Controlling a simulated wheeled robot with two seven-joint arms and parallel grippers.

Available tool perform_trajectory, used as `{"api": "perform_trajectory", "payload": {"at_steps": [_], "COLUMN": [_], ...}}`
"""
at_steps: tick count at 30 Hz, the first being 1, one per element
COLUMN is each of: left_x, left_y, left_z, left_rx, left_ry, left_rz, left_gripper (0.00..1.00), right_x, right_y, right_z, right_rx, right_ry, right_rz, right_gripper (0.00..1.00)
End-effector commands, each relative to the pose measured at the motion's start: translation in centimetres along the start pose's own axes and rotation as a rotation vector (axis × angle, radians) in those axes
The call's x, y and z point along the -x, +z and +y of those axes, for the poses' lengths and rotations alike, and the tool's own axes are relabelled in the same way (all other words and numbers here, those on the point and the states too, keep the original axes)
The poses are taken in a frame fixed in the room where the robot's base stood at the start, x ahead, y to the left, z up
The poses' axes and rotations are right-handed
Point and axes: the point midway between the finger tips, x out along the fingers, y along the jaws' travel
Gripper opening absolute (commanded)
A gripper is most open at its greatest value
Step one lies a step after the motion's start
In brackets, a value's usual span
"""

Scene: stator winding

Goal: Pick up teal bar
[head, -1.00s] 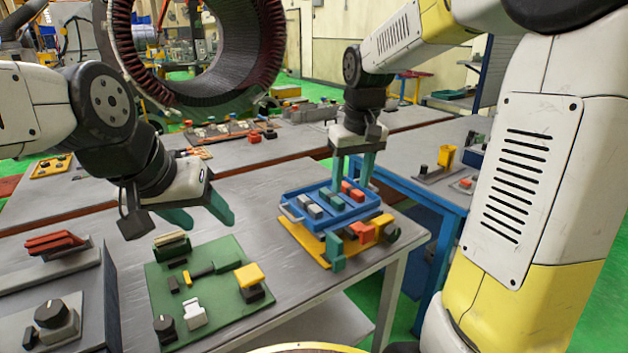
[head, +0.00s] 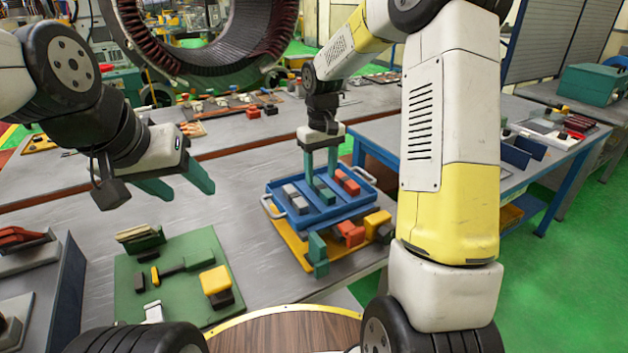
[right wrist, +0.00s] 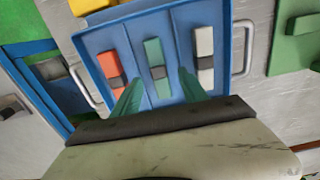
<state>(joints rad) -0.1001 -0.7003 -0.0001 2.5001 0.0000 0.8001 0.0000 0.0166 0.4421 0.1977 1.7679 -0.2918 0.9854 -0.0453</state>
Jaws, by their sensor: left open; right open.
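The teal bar (head: 325,194) lies in the middle compartment of the blue tray (head: 349,210). In the right wrist view the teal bar (right wrist: 153,52) has a dark band across its middle. My right gripper (head: 320,180) points down over the tray, open and empty. In the right wrist view its two fingers (right wrist: 159,77) lie to either side of the bar's line, and I cannot tell the exact height above it. My left gripper (head: 182,189) is open and empty above the grey table, left of the tray.
An orange-red bar (right wrist: 112,52) and a white bar (right wrist: 205,42) lie in the tray's outer compartments. The tray has side handles and sits by a yellow base (head: 291,248) with teal, red and yellow blocks in front. A green board (head: 190,246) with parts lies to the left.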

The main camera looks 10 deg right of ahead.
Motion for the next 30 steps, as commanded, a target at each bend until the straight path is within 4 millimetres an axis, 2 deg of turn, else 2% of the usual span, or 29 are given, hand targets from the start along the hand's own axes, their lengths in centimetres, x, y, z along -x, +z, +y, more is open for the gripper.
{"api": "perform_trajectory", "payload": {"at_steps": [3,6,15,17,23,30], "left_x": [0.0,0.0,0.0,0.0,0.0,0.0], "left_y": [0.0,0.0,0.0,0.0,0.0,0.0], "left_z": [0.0,0.0,0.0,0.0,0.0,0.0], "left_rx": [0.0,0.0,0.0,0.0,0.0,0.0], "left_ry": [0.0,0.0,0.0,0.0,0.0,0.0], "left_rz": [0.0,0.0,0.0,0.0,0.0,0.0], "left_gripper": [0.55,0.55,0.55,0.55,0.55,0.55], "right_x": [-2.0,-3.2,-3.7,-3.7,-3.6,-3.6], "right_y": [0.2,0.2,0.1,0.1,0.1,0.1], "right_z": [0.2,0.2,0.2,0.2,0.2,0.2], "right_rx": [0.0,-0.001,-0.001,-0.001,-0.001,-0.001], "right_ry": [-0.002,0.0,0.0,0.0,0.0,0.0], "right_rz": [-0.004,-0.003,0.0,0.0,0.0,0.001], "right_gripper": [0.51,0.51,0.51,0.41,0.02,0.0]}}
